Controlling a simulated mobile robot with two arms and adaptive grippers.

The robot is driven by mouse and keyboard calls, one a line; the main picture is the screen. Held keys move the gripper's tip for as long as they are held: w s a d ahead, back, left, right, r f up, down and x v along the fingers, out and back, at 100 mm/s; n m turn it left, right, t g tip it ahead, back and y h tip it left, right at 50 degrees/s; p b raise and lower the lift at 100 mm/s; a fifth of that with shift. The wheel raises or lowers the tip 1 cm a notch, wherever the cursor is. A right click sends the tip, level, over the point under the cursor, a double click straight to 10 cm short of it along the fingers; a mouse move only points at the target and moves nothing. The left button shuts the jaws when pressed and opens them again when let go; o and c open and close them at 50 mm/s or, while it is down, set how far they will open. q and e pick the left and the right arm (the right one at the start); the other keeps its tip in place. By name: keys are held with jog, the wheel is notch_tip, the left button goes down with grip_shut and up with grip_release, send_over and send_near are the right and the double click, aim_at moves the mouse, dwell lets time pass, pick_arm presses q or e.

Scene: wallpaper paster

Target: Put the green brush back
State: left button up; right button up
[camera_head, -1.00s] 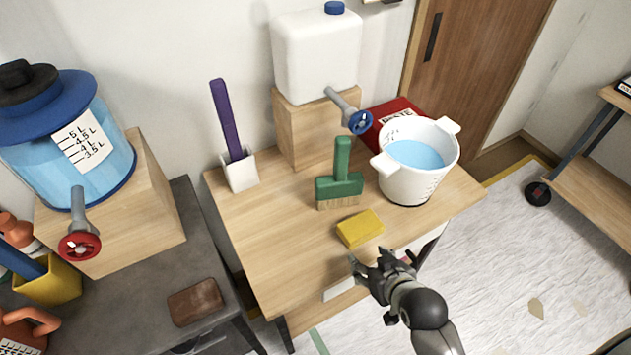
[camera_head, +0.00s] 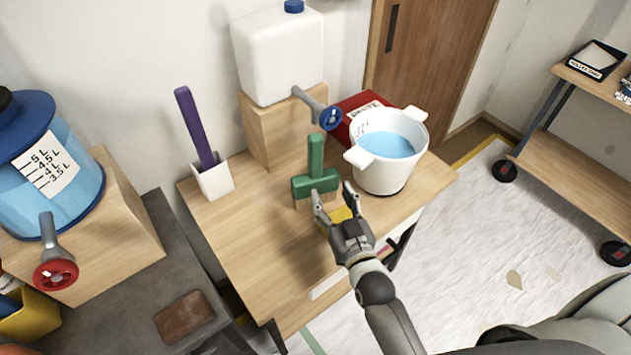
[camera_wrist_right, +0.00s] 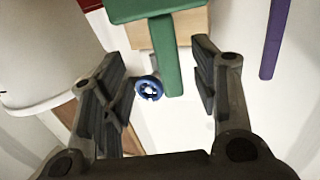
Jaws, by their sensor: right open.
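The green brush (camera_head: 316,183) stands upright on the wooden table (camera_head: 255,245), bristles down and handle up. My right gripper (camera_head: 334,193) is open in front of the brush, over the yellow sponge (camera_head: 337,217), which it partly hides. In the right wrist view the green brush (camera_wrist_right: 165,55) shows between the two open fingers (camera_wrist_right: 160,85), apart from them. A white holder (camera_head: 214,180) with a purple-handled tool (camera_head: 196,125) in it stands at the table's left back. My left gripper is not in view.
A white pot (camera_head: 385,172) of blue liquid stands right of the brush, close to my gripper. A white canister (camera_head: 280,55) with a blue tap (camera_head: 330,119) sits on a wooden block (camera_head: 272,135) behind. A red paste box (camera_head: 350,108) lies behind the pot.

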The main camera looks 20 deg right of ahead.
aim_at(317, 165)
jog(key=w+p, duration=0.1)
jog(key=w, duration=0.4)
jog(key=shift+w+a+r, duration=0.1)
jog(key=shift+w, duration=0.15)
jog(key=shift+w+r, duration=0.3)
jog(key=shift+w, duration=0.15)
jog(key=shift+w+a+r+p, duration=0.15)
jog(key=shift+w+r+p, duration=0.1)
jog(key=shift+w+p, duration=0.3)
jog(key=shift+w+a+r+p, duration=0.15)
jog(key=shift+w+r+p, duration=0.15)
jog(key=shift+w, duration=0.3)
jog(key=shift+w+f, duration=0.2)
jog(key=shift+w, duration=0.35)
jog(key=shift+w+f, duration=0.15)
jog(key=shift+w, duration=0.4)
jog(key=shift+s, duration=0.1)
jog(key=shift+c, duration=0.2)
grip_shut()
